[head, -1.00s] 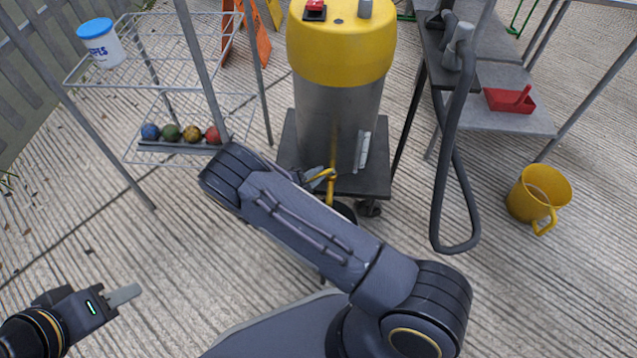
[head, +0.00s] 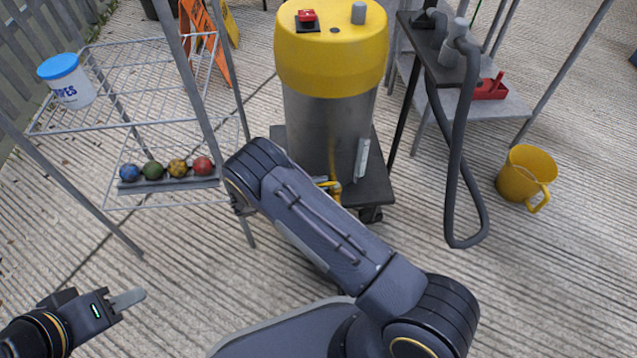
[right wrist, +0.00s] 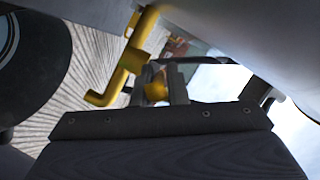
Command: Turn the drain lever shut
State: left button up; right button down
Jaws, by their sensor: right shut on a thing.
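The vacuum tank has a yellow top (head: 330,50) and a grey metal body (head: 325,125) and stands on a dark wheeled base. Low on its front is a yellow drain fitting (head: 335,187), mostly covered by my right arm in the head view. In the right wrist view the bent yellow pipe (right wrist: 128,62) shows just beyond my right gripper (right wrist: 160,84). That gripper is shut on a small yellow piece, apparently the drain lever (right wrist: 155,91). The lever's angle is hard to tell. My left gripper (head: 127,299) is over bare floor at lower left, seen edge-on.
A wire rack (head: 125,125) with a wipes tub (head: 67,82) and several coloured balls stands left. A black hose (head: 455,170) hangs right of the tank, near a yellow mug (head: 525,176) on the floor.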

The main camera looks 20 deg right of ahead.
jog(key=shift+f, duration=0.25)
jog(key=c, duration=1.5)
grip_release()
jog(key=shift+r, duration=0.15)
jog(key=shift+r, duration=0.4)
notch_tip(320, 180, up, 3)
jog(key=shift+p, duration=1)
jog(key=s+a+r+p, duration=0.1)
jog(key=s+r+p, duration=0.1)
jog(key=s+r, duration=0.1)
jog(key=s+a+r+p, duration=0.2)
jog(key=s+r, duration=0.1)
jog(key=s, duration=0.2)
jog(key=s+a+r+p, duration=0.2)
jog(key=s+r, duration=0.1)
jog(key=s, duration=0.2)
jog(key=shift+a, duration=0.15)
